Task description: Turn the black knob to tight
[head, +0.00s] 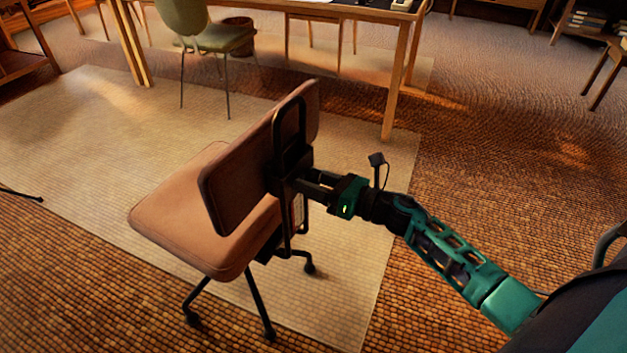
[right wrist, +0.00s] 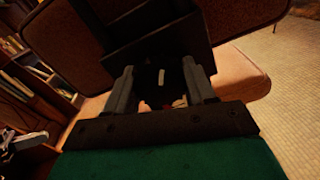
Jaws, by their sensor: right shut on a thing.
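A brown office chair (head: 185,195) stands in the middle of the head view, its backrest (head: 240,175) turned toward my right arm. A black bracket (head: 289,125) runs up behind the backrest. My right gripper (head: 305,186) reaches in from the right and is shut at this bracket. In the right wrist view, the two grey fingers of the right gripper (right wrist: 160,88) stand on either side of the black knob (right wrist: 174,74), a dark part with a small white mark. The knob is hidden by the gripper in the head view. My left gripper is not in view.
The chair's wheeled legs (head: 257,300) stand on a pale mat (head: 340,270). A wooden table (head: 350,14) and a green chair (head: 215,38) are behind. Woven floor (head: 480,170) is clear to the right. Bookshelves (right wrist: 30,65) show in the right wrist view.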

